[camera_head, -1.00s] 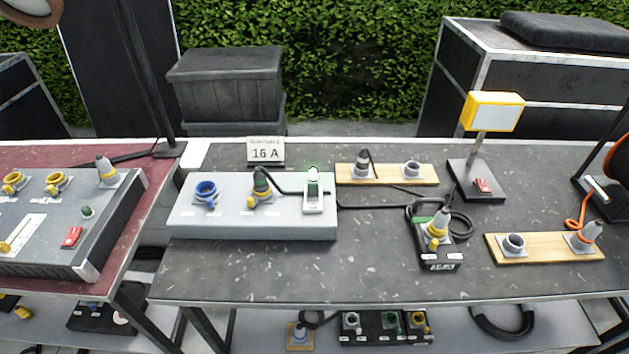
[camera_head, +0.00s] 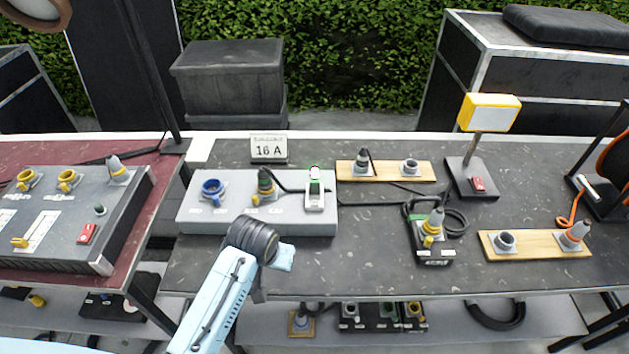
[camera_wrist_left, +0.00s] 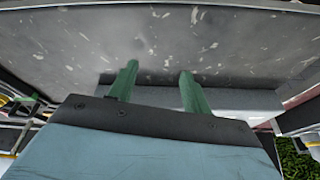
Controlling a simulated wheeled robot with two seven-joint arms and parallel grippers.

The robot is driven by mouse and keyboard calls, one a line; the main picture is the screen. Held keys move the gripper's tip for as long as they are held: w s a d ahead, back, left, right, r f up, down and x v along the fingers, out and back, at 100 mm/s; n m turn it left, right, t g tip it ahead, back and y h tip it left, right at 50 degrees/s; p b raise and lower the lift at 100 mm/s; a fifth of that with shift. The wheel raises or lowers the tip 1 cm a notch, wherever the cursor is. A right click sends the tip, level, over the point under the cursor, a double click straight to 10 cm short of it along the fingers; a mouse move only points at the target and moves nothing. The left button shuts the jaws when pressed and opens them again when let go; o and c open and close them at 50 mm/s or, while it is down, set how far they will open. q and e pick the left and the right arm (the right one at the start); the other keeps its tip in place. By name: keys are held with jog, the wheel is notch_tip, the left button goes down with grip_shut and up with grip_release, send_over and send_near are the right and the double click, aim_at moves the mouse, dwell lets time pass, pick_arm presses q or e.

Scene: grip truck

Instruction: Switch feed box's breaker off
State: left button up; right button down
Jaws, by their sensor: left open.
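A light grey box (camera_head: 230,221) stands on the dark table, with a blue socket (camera_head: 211,188) and a yellow-collared socket holding a plug (camera_head: 265,185). At its right end is a white breaker unit (camera_head: 315,200) with a lit green top. I take this as the feed box; its lever position is too small to tell. My left arm reaches up in front of the box, its fingers not distinguishable in the head view. In the left wrist view my left gripper (camera_wrist_left: 158,82) shows two green fingers, apart and empty, against a grey speckled surface. My right gripper is not in view.
A "16 A" sign (camera_head: 268,149) stands behind the box. A black box with a yellow-collared plug (camera_head: 433,231), wooden socket boards (camera_head: 535,244) and a yellow-framed lamp (camera_head: 490,112) are to the right. A larger grey box (camera_head: 80,243) is on the left table. The table's front centre is clear.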

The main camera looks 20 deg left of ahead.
pick_arm(q)
jog(key=w+d+r+n, duration=0.1)
jog(key=w+d+r, duration=0.1)
jog(key=w+r, duration=0.65)
jog(key=n+p, duration=0.1)
jog(key=n, duration=0.1)
send_near(315, 184)
jog(key=shift+y, duration=0.3)
jog(key=b+x, duration=0.1)
jog(key=x, duration=0.3)
jog(key=b+x, duration=0.1)
jog(key=x, duration=0.4)
jog(key=shift+d, duration=0.2)
jog(key=shift+f, duration=0.1)
jog(key=shift+c, duration=0.3)
jog(key=c, duration=0.9)
jog(key=shift+t, duration=0.3)
jog(key=shift+c, duration=0.2)
